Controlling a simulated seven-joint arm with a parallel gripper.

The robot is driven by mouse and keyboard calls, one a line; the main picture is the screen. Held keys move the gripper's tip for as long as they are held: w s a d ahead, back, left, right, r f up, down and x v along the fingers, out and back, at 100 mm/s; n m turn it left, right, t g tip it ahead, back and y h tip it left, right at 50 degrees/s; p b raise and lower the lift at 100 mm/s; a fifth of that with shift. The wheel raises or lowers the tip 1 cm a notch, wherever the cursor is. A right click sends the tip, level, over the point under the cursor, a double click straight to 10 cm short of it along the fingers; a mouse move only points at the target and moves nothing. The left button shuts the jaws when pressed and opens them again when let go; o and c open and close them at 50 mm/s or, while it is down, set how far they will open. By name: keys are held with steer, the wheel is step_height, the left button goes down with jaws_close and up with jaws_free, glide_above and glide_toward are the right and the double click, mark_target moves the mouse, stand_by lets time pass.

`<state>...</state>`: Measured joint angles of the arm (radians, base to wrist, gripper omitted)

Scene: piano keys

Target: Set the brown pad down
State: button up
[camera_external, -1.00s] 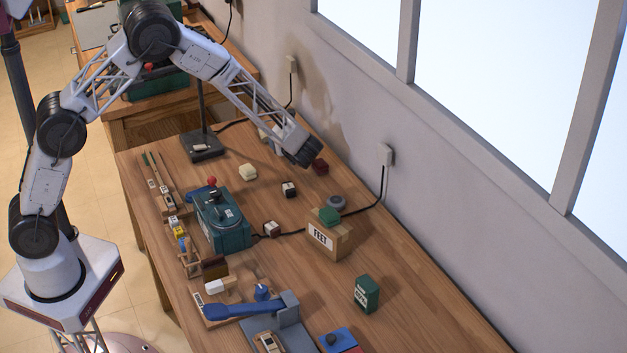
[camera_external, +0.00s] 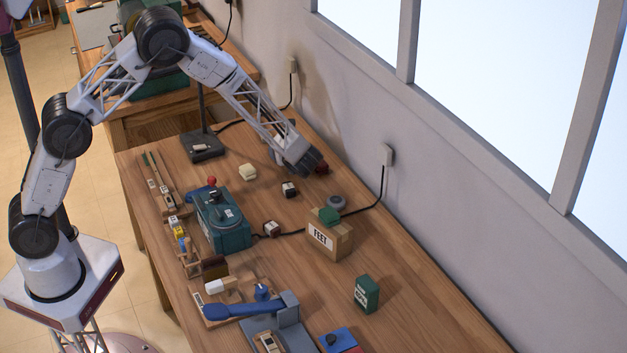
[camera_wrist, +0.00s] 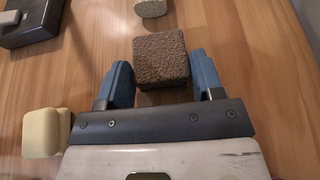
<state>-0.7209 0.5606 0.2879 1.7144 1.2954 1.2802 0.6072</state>
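The brown pad (camera_wrist: 160,57), a rough-textured block, is between the two blue fingers of my gripper (camera_wrist: 162,72) in the wrist view. The fingers lie close against its left and right sides, and my gripper appears shut on it. Its height above the table is hard to tell. In the external view my gripper is over the far part of the wooden table (camera_external: 400,290), and the pad and fingertips are hidden behind my arm.
A cream block (camera_external: 247,172) is left of my gripper, also in the wrist view (camera_wrist: 42,133). A dark-and-white block (camera_external: 289,189) and black stand base (camera_external: 203,147) are nearby. A pale sponge-like piece (camera_wrist: 151,7) lies beyond the pad.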

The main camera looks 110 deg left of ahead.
steer(key=o, duration=0.3)
steer(key=shift+o, duration=0.2)
steer(key=shift+r, duration=0.15)
steer(key=v, duration=1.1)
steer(key=shift+w+d+r, duration=0.2)
steer(key=shift+w+d, duration=0.05)
steer(key=shift+w, duration=0.05)
steer(key=shift+d, duration=0.1)
stand_by(0.4)
